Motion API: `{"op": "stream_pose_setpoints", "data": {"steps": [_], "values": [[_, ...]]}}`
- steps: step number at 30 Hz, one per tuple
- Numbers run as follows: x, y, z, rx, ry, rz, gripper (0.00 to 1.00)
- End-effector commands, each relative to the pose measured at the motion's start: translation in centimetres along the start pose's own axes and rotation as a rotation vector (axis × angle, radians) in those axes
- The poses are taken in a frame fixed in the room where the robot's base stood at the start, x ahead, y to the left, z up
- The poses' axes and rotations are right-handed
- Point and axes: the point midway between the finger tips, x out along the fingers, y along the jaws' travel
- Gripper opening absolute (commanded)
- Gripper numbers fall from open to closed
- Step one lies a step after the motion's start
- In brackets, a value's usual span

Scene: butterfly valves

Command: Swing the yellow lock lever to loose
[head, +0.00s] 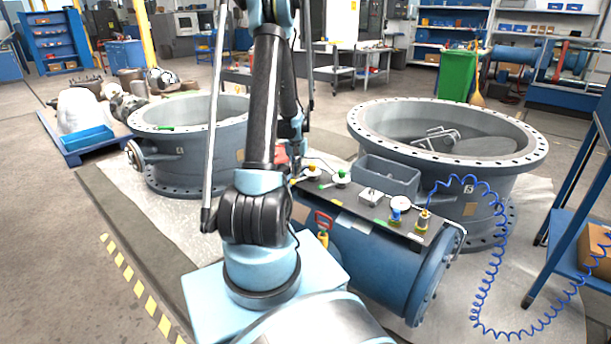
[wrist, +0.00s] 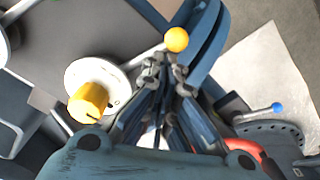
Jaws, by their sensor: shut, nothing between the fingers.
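The yellow lock lever is a white disc (wrist: 75,72) with a yellow hub (wrist: 88,103) and a thin rod ending in a yellow ball (wrist: 177,40). In the wrist view the rod points up and right from the disc. My gripper (wrist: 166,70) is shut and empty, its fingertips just below the ball and the rod's end. I cannot tell whether they touch. In the head view the yellow-hubbed disc (head: 312,170) sits at the far left end of the dark bench top (head: 345,205). My gripper there is mostly hidden behind my arm.
Large flanged valve bodies stand left (head: 185,165) and right (head: 500,185). A blue coiled hose (head: 483,290) hangs at right.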

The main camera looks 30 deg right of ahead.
Motion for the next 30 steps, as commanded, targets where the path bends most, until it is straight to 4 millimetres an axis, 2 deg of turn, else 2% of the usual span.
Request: {"op": "stream_pose_setpoints", "data": {"steps": [3, 9, 20, 30], "values": [[1.2, -0.5, -0.2, -0.003, -0.004, -0.001, 0.00], [2.0, -0.8, -0.4, -0.004, -0.006, 0.000, 0.00], [1.8, -0.8, -0.4, -0.006, -0.001, -0.001, 0.00], [1.2, 0.1, 1.1, -0.003, 0.001, -0.004, 0.00]]}}
